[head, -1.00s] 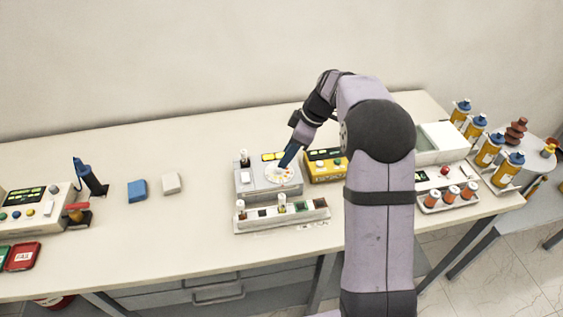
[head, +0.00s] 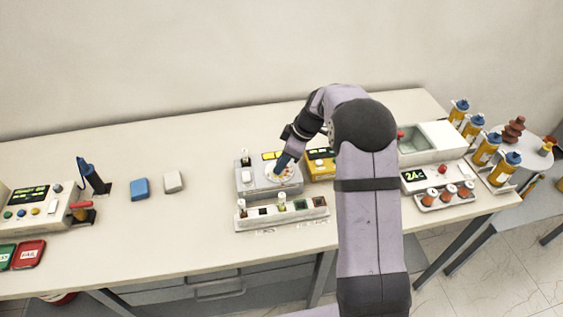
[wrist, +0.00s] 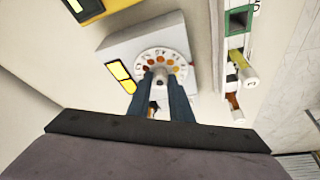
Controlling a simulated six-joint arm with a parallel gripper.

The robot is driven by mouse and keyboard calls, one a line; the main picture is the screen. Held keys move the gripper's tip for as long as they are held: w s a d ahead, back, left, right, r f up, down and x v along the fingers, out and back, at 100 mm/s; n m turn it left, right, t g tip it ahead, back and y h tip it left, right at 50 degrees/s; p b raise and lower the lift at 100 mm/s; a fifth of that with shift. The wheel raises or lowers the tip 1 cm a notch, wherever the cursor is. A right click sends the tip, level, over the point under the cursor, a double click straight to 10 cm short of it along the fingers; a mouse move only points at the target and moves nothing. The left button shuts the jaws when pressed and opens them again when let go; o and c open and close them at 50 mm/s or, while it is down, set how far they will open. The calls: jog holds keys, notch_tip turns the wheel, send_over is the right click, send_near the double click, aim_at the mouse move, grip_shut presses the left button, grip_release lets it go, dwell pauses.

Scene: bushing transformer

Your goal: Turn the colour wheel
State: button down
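The colour wheel (head: 290,175) is a white disc with coloured dots on top of a grey box (head: 250,189). In the wrist view the wheel (wrist: 176,61) shows a ring of orange, yellow and red dots and a small grey knob at its centre. My gripper (head: 280,169) points down over the wheel. In the wrist view my gripper's (wrist: 160,78) two dark blue fingers stand apart on either side of the centre, with a visible gap between them. I cannot tell whether the fingertips touch the wheel. My fingers hide its near part.
A rack with vials (head: 312,208) stands just in front of the grey box. A yellow device (head: 320,167) is close on its right. Blue and white blocks (head: 140,189) lie left, with clear table between. Oil bottles (head: 487,149) stand far right.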

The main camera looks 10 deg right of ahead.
aim_at(286, 178)
jog(key=shift+b, duration=0.35)
jog(key=m+t+b, duration=0.1)
jog(key=m+b, duration=0.1)
jog(key=shift+s+a+f+m+h, duration=0.1)
jog(key=shift+m+h, duration=0.2)
jog(key=shift+m, duration=0.1)
jog(key=shift+s+a+m+t+h+b, duration=0.1)
jog(key=shift+m+t+h+b, duration=0.25)
jog(key=shift+m, duration=0.7)
jog(key=shift+m+t+h+b, duration=0.2)
jog(key=shift+m+b, duration=0.25)
jog(key=shift+m, duration=0.6)
jog(key=c, duration=1.6)
grip_release()
jog(key=shift+r, duration=0.25)
jog(key=shift+b+v, duration=1.1)
jog(key=shift+v, duration=2.5)
